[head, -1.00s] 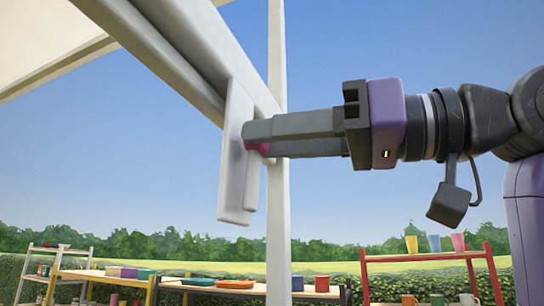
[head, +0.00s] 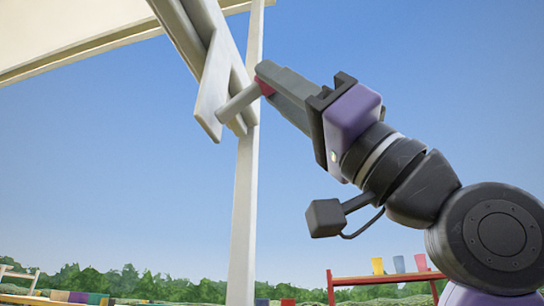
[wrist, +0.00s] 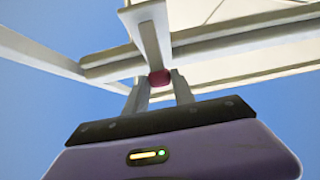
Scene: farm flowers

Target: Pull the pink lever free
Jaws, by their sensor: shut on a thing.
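The pink lever (head: 265,87) shows as a small pink end on a pale grey rod (head: 238,103). The rod sticks out from a white plate (head: 211,92) on the frame's sloping beam. My gripper (head: 267,76) is shut on the pink end, its grey fingers reaching up and left to it. In the wrist view the pink lever (wrist: 159,78) sits between the two fingertips of my gripper (wrist: 159,84), just below the white plate (wrist: 150,35). The fingers hide part of the pink end.
A white upright post (head: 246,190) stands just behind the plate. A pale canopy (head: 70,30) spreads at the upper left. A red shelf (head: 388,277) with several coloured cups stands low at the right. Open sky lies around my arm.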

